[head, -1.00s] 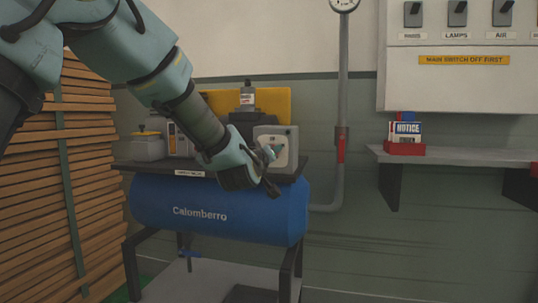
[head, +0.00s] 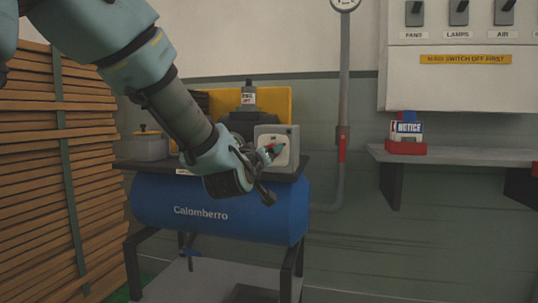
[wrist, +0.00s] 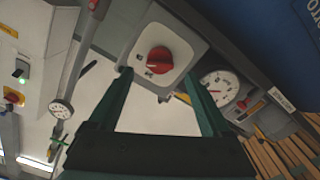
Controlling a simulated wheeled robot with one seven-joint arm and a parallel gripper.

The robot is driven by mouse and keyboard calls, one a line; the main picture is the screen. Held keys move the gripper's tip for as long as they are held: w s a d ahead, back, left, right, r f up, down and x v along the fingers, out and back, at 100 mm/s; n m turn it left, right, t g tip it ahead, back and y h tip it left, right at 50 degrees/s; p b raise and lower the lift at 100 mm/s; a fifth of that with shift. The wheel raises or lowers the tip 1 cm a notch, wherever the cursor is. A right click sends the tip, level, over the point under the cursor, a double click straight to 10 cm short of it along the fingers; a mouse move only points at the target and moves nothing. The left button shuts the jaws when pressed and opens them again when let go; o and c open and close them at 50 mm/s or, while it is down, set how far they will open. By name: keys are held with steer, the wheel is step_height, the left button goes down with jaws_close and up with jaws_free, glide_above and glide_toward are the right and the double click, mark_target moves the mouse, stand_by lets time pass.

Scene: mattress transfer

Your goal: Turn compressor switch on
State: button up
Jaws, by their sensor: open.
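The compressor has a blue tank (head: 170,200) marked "Calomberro" on a dark stand. A grey switch box (head: 291,150) sits on its top right. Its white plate carries a red rotary knob (wrist: 159,59), which shows clearly in the wrist view. Small labels by the knob are too small to read. My gripper (head: 268,172) is in front of the box. In the wrist view my gripper (wrist: 160,76) is open, its two teal fingers spread to either side below the knob. The knob lies ahead, roughly centred between the fingertips; I cannot tell whether they touch it.
A pressure gauge (wrist: 219,88) is beside the switch box. A wall pipe (head: 342,90) rises behind. A wall panel (head: 455,80) with lever switches hangs right, above a shelf (head: 465,157) holding a notice holder (head: 406,148). Stacked wooden slats (head: 30,190) stand left.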

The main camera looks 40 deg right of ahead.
steer(key=v, duration=0.5)
steer(key=shift+s+a, duration=0.15)
steer(key=shift+a, duration=0.1)
steer(key=w+a+f+n+g+y, duration=0.1)
steer(key=w+a+f+y, duration=0.3)
steer(key=w+a+f, duration=0.45)
steer(key=w+a+f+y, duration=0.4)
steer(key=w+a+f, duration=0.1)
steer(key=a, duration=0.7)
steer(key=s+a+f+n+g+y, duration=0.1)
steer(key=s+a+f+g+y, duration=0.2)
steer(key=a, duration=0.6)
steer(key=s+a+f+n+g+y, duration=0.1)
steer(key=s+a+f+g, duration=0.2)
steer(key=a, duration=0.7)
steer(key=s+a+f+n+g+y, duration=0.1)
steer(key=s+a+f+y, duration=0.15)
steer(key=a+f, duration=0.45)
step_height(320, 180, up, 28)
steer(key=a+p, duration=0.3)
steer(key=p, duration=2.3)
steer(key=shift+s+r, duration=0.2)
steer(key=shift+s, duration=0.3)
